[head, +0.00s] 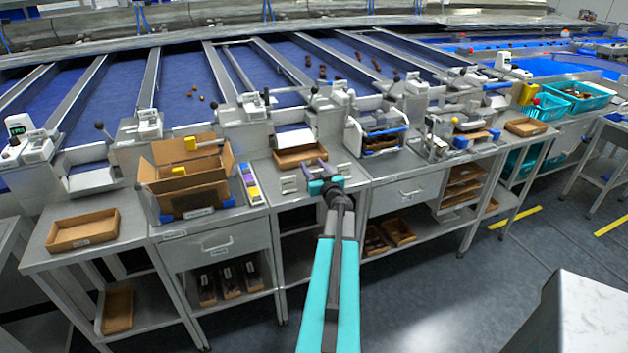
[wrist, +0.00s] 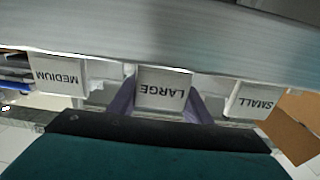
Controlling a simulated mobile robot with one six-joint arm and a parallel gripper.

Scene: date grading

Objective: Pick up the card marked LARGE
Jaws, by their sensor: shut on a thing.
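The card marked LARGE (wrist: 163,92) is pale with dark lettering. It appears upside down in the wrist view, between the two purple fingers of my gripper (wrist: 160,103), which are shut on it. In the head view my gripper (head: 313,169) reaches over the grey workbench (head: 275,199), and I cannot make out the LARGE card there. In the wrist view the card marked MEDIUM (wrist: 65,77) stands to the left, and the card marked SMALL (wrist: 252,101) to the right, both apart from the fingers.
A brown tray (head: 300,156) sits behind the gripper. A cardboard box (head: 189,190) and a strip of coloured items (head: 252,187) are to the left. A rack with blue handles (head: 383,140) stands to the right. Open floor (head: 425,285) shows at the front right.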

